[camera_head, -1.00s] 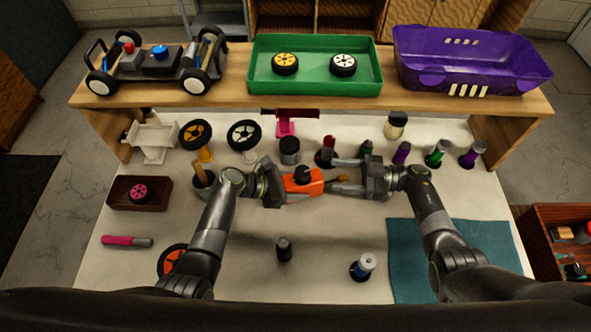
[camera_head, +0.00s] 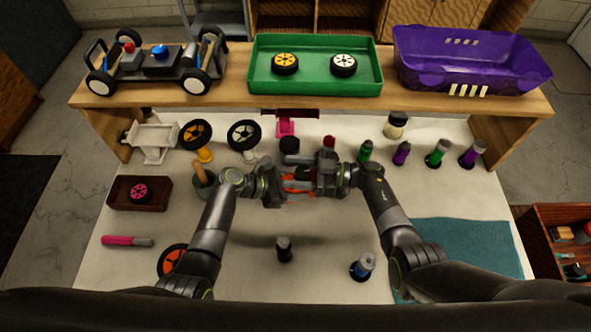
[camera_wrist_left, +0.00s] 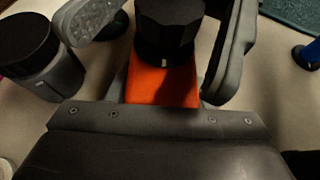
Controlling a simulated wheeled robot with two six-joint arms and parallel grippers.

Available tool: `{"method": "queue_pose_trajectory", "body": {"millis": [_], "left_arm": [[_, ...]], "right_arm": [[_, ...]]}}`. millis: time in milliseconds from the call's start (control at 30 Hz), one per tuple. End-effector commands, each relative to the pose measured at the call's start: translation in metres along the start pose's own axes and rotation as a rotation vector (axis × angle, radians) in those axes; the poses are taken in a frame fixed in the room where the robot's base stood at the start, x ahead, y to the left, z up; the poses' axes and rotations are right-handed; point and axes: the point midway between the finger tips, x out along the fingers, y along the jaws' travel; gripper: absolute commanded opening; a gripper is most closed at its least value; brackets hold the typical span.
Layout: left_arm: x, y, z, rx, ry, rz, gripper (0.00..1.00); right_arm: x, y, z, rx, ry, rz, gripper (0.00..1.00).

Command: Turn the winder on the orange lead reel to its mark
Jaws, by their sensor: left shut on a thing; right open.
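The orange lead reel (camera_head: 299,193) is at the middle of the bench, mostly covered by my two grippers in the head view. In the left wrist view its orange body (camera_wrist_left: 160,85) carries a black faceted winder (camera_wrist_left: 168,28) with a small pale mark low on its side. My left gripper (camera_head: 284,189) is shut on the reel from the left. My right gripper (camera_head: 303,178) is open at the reel from the right, its fingers around the winder's place. Whether they touch the winder is hidden.
Several bottles stand right of the grippers, including a purple one (camera_head: 402,153). A dark jar (camera_head: 289,146) is close behind the reel. A small dark bottle (camera_head: 284,249) and a blue one (camera_head: 362,266) stand in front. The teal mat (camera_head: 470,245) lies at right.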

Motion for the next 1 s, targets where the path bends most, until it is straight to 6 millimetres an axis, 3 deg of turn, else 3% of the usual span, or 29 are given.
{"method": "queue_pose_trajectory", "body": {"millis": [100, 467, 1000], "left_arm": [[0.0000, -0.0001, -0.0003, -0.001, 0.000, 0.000, 0.27], [0.0000, -0.0001, -0.0003, -0.001, 0.000, 0.000, 0.27], [0.0002, -0.0003, -0.0001, -0.001, 0.000, -0.001, 0.27]], "right_arm": [[-0.0002, 0.0000, 0.0001, 0.000, 0.000, 0.000, 0.59], [-0.0005, -0.0001, 0.0002, 0.000, 0.000, 0.000, 0.14], [-0.0003, 0.0039, 0.0012, 0.000, 0.000, 0.255, 0.14]]}}
